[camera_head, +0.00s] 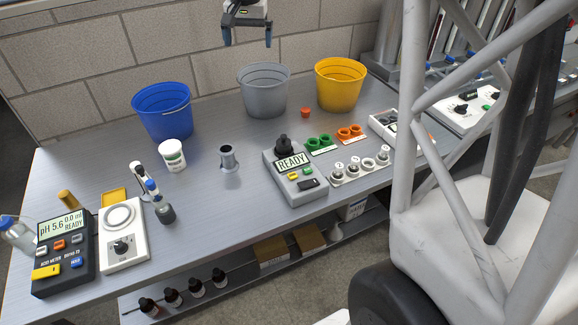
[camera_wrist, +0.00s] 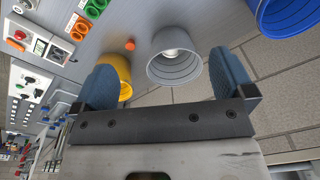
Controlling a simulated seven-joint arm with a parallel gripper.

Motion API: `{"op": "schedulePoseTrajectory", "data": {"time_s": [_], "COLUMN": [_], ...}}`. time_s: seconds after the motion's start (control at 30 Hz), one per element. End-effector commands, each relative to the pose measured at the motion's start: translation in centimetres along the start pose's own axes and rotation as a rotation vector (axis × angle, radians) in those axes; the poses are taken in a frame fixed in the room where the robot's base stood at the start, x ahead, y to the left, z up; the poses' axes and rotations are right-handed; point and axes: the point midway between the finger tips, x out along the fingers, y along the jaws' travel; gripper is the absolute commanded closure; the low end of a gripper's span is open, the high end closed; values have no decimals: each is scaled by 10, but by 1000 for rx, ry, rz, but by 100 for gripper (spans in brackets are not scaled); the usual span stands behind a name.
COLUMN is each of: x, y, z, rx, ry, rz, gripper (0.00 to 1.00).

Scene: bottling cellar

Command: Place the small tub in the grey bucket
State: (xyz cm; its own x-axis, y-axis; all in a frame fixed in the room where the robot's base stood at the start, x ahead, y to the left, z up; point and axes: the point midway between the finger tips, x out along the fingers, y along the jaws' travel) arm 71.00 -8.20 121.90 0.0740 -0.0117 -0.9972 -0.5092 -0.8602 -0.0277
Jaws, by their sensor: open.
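The grey bucket (camera_head: 263,95) stands at the back of the bench between the blue and yellow buckets. In the wrist view the grey bucket (camera_wrist: 188,71) opens toward the camera, and a small pale round thing (camera_wrist: 172,53) shows inside it; I cannot tell for sure what it is. A small white tub with a green band (camera_head: 173,157) stands upright on the bench in front of the blue bucket. My gripper (camera_head: 247,39) is open and empty, high above and behind the grey bucket near the wall. Its two blue fingers (camera_wrist: 167,86) are wide apart in the wrist view.
A blue bucket (camera_head: 163,112) and a yellow bucket (camera_head: 340,84) flank the grey one. A metal cup (camera_head: 229,160), a small red piece (camera_head: 305,113) and a grey READY device (camera_head: 295,172) stand in front. Meters crowd the left end. The brick wall is close behind.

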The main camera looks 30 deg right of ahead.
Motion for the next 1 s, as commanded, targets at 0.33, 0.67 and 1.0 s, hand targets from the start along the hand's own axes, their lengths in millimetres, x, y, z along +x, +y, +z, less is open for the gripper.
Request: {"op": "schedulePoseTrajectory", "data": {"time_s": [0.33,0.67,1.0], "x": [-16,-10,13], "y": [29,62,100], "z": [107,206,303], "rx": [-134,-262,-395], "ry": [41,78,118], "rz": [-17,-29,-39], "gripper": [0,0,0]}}
